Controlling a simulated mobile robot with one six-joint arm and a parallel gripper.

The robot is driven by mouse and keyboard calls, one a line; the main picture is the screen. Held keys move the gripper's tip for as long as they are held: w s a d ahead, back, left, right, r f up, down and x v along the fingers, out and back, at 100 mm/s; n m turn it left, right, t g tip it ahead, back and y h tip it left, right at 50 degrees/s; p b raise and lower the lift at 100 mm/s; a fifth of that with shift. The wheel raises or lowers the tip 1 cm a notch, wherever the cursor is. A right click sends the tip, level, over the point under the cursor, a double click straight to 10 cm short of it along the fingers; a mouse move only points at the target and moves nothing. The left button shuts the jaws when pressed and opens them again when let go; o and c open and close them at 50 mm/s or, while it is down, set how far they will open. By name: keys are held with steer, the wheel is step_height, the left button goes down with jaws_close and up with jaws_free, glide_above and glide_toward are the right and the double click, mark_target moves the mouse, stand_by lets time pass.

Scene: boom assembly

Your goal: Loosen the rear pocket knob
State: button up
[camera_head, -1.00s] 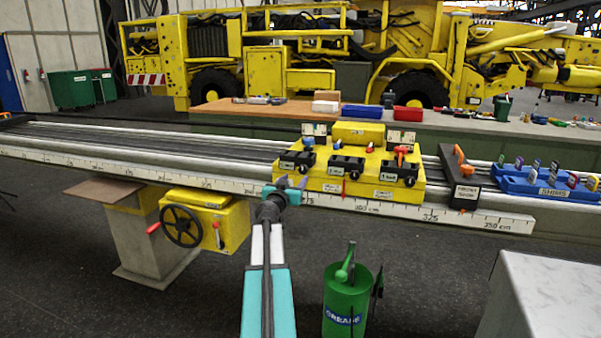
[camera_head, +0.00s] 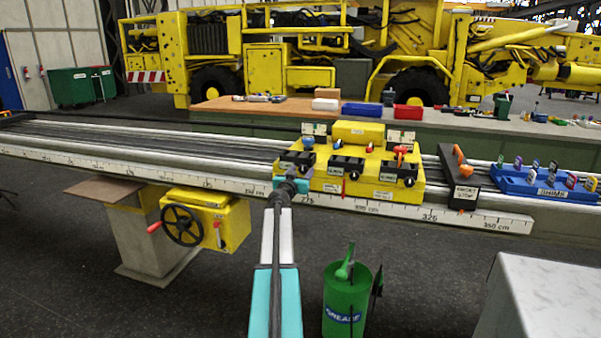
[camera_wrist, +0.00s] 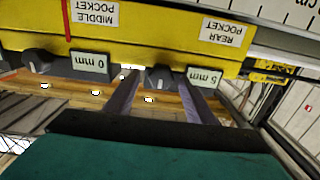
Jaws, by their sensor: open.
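The yellow carriage (camera_head: 347,188) sits on the rail with black pocket blocks along its front. In the upside-down wrist view, the white "REAR POCKET" label (camera_wrist: 222,32) is beside a block marked "5 mm" (camera_wrist: 205,78). The black rear pocket knob (camera_wrist: 157,77) is beside that marking. My gripper (camera_wrist: 161,92) is open, with one finger on each side of the knob; I cannot tell whether they touch it. In the head view, my gripper (camera_head: 291,184) is at the front of the leftmost block (camera_head: 296,160), hiding part of it.
The middle pocket knob (camera_wrist: 37,60) is beside its "0 mm" block (camera_wrist: 90,66). A black stop with an orange lever (camera_head: 459,180) and a blue tray (camera_head: 540,184) are right of the carriage. A green grease can (camera_head: 346,300) stands below. The scale rail (camera_head: 400,210) runs below the gripper.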

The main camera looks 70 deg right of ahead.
steer(key=shift+d, duration=0.55)
